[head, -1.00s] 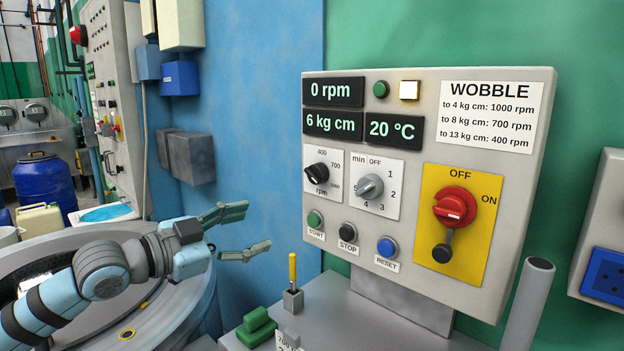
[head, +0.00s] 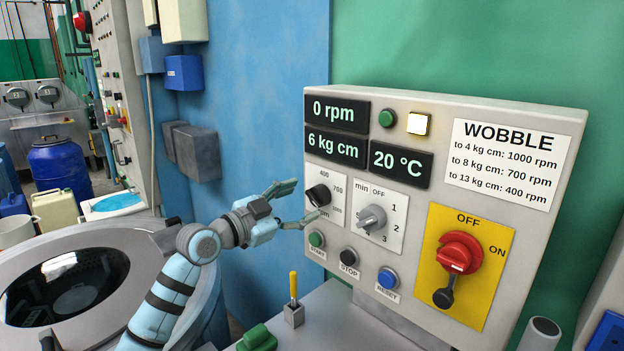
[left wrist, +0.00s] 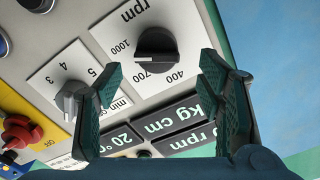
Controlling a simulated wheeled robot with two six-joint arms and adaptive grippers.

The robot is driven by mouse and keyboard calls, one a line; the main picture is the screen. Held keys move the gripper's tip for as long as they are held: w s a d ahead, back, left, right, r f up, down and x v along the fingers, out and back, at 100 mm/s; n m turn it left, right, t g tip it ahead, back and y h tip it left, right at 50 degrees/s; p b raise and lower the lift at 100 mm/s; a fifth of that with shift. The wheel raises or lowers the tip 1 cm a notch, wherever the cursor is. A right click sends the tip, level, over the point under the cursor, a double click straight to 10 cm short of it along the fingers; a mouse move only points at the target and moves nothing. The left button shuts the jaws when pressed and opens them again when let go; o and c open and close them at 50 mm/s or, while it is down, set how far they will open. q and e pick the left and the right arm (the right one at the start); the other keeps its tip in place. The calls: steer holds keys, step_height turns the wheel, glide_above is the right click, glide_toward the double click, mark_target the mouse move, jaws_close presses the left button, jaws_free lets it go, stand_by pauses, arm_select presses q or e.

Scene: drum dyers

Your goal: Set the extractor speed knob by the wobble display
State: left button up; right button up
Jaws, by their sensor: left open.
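The black rpm speed knob (head: 319,195) sits on a white plate marked 400, 700 and 1000 on the grey control panel (head: 440,112). It also shows in the left wrist view (left wrist: 157,50); I cannot tell its exact setting. The wobble display (head: 334,147) reads 6 kg cm. The speed display (head: 337,111) reads 0 rpm. The wobble chart (head: 508,165) gives 1000 rpm to 4 kg cm, 700 to 8 and 400 to 13. My left gripper (head: 294,203) is open and empty just left of the knob. In the left wrist view its fingers (left wrist: 160,72) stand apart on either side below the knob.
A grey minute dial (head: 371,218) is close right of the knob. Start (head: 317,239), stop (head: 349,256) and reset (head: 388,278) buttons sit below. A red switch (head: 460,252) is on a yellow plate. A yellow-handled tool (head: 294,288) stands on the shelf. The round drum machine (head: 30,262) is at left.

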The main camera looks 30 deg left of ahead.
mark_target(312, 198)
arm_select(q)
steer(key=x, duration=0.4)
steer(key=shift+w+d+f, duration=0.1)
steer(key=shift+f, duration=0.2)
steer(key=shift+w+d+r, duration=0.1)
steer(key=shift+w+d, duration=0.05)
steer(key=shift+d, duration=0.05)
steer(key=shift+s+a+r, duration=0.1)
steer(key=shift+s+r, duration=0.1)
steer(key=shift+s, duration=0.1)
steer(key=shift+w+f, duration=0.15)
steer(key=c, duration=1.1)
steer(key=shift+c, duration=0.2)
arm_select(e)
steer(key=shift+w+d, duration=0.15)
steer(key=shift+w, duration=0.45)
